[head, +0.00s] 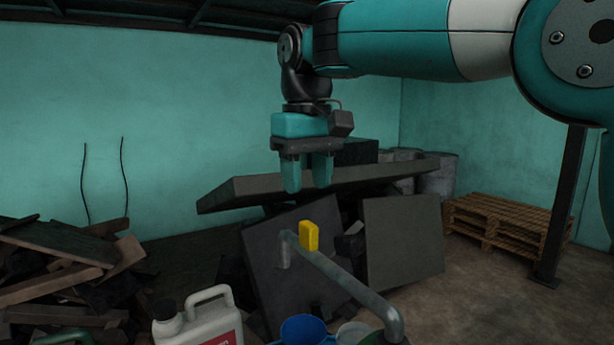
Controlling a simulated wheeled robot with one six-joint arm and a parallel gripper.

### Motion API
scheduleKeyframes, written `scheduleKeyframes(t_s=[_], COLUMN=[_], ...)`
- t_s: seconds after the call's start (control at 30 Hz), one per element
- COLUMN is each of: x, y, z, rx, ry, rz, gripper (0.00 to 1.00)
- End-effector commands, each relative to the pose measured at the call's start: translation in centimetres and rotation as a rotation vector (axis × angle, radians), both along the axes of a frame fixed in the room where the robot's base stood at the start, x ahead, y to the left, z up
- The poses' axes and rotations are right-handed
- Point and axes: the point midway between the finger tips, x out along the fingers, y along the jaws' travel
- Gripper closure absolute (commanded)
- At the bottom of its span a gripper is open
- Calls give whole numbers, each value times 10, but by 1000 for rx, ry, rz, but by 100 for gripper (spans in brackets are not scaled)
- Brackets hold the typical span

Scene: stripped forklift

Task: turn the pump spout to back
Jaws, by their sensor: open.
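The pump spout (345,281) is a grey bent pipe in the lower middle of the head view. It rises at the lower right, runs up and left in the picture, and bends down at its far end. A yellow block (309,236) stands out near that far end. The pump's body is mostly cut off by the bottom edge. My gripper (307,187) points down with its two teal fingers apart and nothing between them. It appears above the yellow block in the picture, with a gap between. I cannot tell their distance in depth.
A white jug (198,318) and a blue bucket (304,330) stand below the spout. Dark slabs (300,265) lean behind it. Scrap wood (65,265) is piled at left, and pallets (510,222) lie at right. A dark post (565,205) stands beside them.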

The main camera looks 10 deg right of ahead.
Motion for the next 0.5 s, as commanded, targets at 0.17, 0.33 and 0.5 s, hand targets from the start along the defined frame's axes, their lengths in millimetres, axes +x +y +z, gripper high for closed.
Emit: scheduleKeyframes(t_s=[0.17,0.33,0.5], x=[0,0,0], y=[0,0,0], z=[42,71,91], rx=[0,0,0], ry=[0,0,1], rz=[1,2,3], gripper=[55,55,55])
